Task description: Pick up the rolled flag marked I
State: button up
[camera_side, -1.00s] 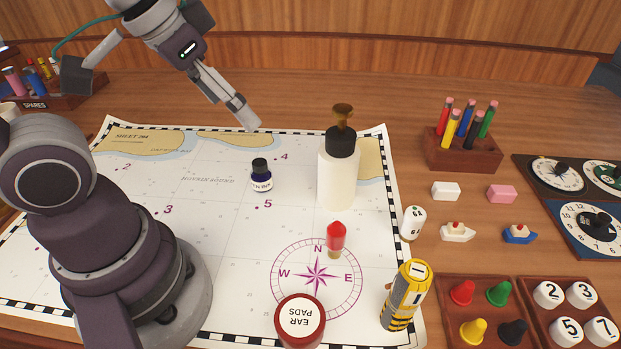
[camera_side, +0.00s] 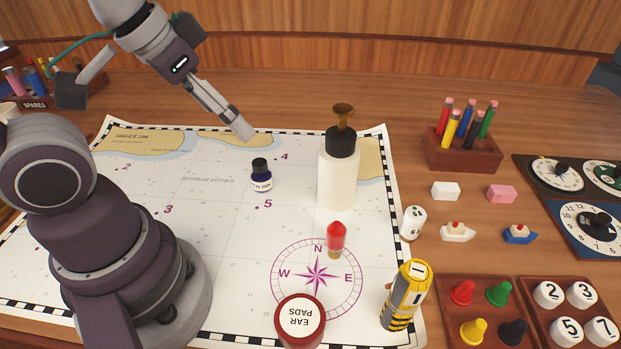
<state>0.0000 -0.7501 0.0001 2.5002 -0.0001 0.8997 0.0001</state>
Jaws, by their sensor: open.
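A yellow and dark grey cylinder (camera_side: 405,297) stands at the right edge of the chart, slightly tilted in the picture. Its pale top carries a single bar, and its side a similar mark that could be an I. It is the only thing I see with such a mark; I cannot tell whether it is rolled cloth. My gripper (camera_side: 243,134) is open and empty above the far part of the chart, up and left of the cylinder and well apart from it. The fingers show nearly edge-on.
A white cylinder (camera_side: 412,225) is behind the yellow one. A pencil block (camera_side: 463,152) is farther back.

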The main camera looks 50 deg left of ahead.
jog(key=shift+c, duration=0.7)
jog(key=n+g, duration=0.6)
jog(key=n, duration=0.9)
send_over(418, 270)
jog(key=f, duration=0.2)
jog(key=shift+d+f, duration=0.25)
jog(key=shift+f, duration=0.15)
jog(key=shift+n, duration=0.4)
jog(key=f, duration=1)
jog(key=shift+a+f, duration=0.2)
jog(key=shift+a, duration=0.1)
jog(key=c, duration=1.3)
